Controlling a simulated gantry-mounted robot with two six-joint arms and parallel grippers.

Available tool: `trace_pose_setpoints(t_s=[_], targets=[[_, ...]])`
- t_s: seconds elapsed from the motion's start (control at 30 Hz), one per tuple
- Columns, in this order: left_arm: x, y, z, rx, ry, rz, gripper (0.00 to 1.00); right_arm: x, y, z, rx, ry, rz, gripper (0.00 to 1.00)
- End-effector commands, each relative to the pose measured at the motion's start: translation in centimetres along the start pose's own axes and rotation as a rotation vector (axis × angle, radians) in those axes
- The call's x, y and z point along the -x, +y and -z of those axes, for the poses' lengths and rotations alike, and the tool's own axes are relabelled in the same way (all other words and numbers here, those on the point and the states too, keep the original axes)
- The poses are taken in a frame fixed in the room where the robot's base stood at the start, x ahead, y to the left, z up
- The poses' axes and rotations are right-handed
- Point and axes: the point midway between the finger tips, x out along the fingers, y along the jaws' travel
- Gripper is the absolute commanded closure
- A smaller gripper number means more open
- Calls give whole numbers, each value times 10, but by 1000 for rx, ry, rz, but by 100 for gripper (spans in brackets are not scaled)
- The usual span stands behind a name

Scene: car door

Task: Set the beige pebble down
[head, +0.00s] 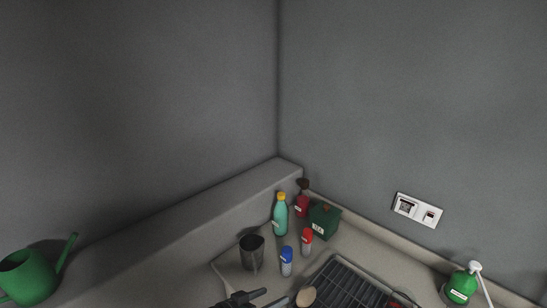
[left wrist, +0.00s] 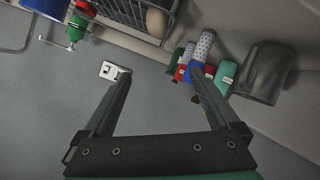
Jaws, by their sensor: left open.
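The beige pebble (head: 306,296) is near the bottom of the head view, at the left edge of the dark rack (head: 346,287). In the left wrist view the pebble (left wrist: 158,22) sits at the rack's edge, beyond the fingers and apart from them. I cannot tell exactly what it rests on. My left gripper (head: 276,297) comes in at the bottom of the head view, just left of the pebble. In the left wrist view its fingers (left wrist: 158,73) are spread wide with nothing between them. My right gripper is not in view.
A metal pitcher (head: 251,253), a blue-capped shaker (head: 286,262), a red-capped shaker (head: 306,241), a teal bottle (head: 280,214), a red bottle (head: 302,204) and a green box (head: 324,221) crowd the corner. A green pump bottle (head: 461,287) stands right, a watering can (head: 28,276) left.

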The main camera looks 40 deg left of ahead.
Motion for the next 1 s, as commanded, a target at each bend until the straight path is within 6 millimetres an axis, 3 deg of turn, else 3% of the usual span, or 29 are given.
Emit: trace_pose_setpoints(t_s=[0.07, 0.17, 0.2, 0.27, 0.3, 0.37, 0.4, 0.5, 0.6, 0.7, 0.8, 0.93, 1.0], targets=[[1, 22, 38, -66, 67, -17, 5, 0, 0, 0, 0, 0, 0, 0], [14, 75, 112, -197, 216, -47, 5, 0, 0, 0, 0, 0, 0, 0], [25, 103, 146, -253, 296, -63, 5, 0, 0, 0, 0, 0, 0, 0], [50, 149, 196, -333, 430, -88, 5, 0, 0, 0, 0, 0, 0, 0], [72, 180, 226, -376, 523, -105, 5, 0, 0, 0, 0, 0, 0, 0], [111, 224, 266, -428, 668, -131, 5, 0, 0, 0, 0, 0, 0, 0], [141, 252, 289, -452, 766, -148, 5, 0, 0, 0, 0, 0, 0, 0], [217, 306, 326, -479, 986, -189, 5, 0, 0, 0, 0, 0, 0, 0], [278, 336, 344, -474, 1149, -218, 5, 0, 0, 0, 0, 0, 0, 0], [312, 347, 351, -462, 1237, -230, 5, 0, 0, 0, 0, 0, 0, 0], [322, 350, 352, -457, 1262, -234, 7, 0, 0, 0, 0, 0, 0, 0], [321, 350, 352, -458, 1259, -233, 29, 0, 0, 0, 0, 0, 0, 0], [320, 349, 352, -458, 1258, -233, 29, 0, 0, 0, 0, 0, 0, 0]])
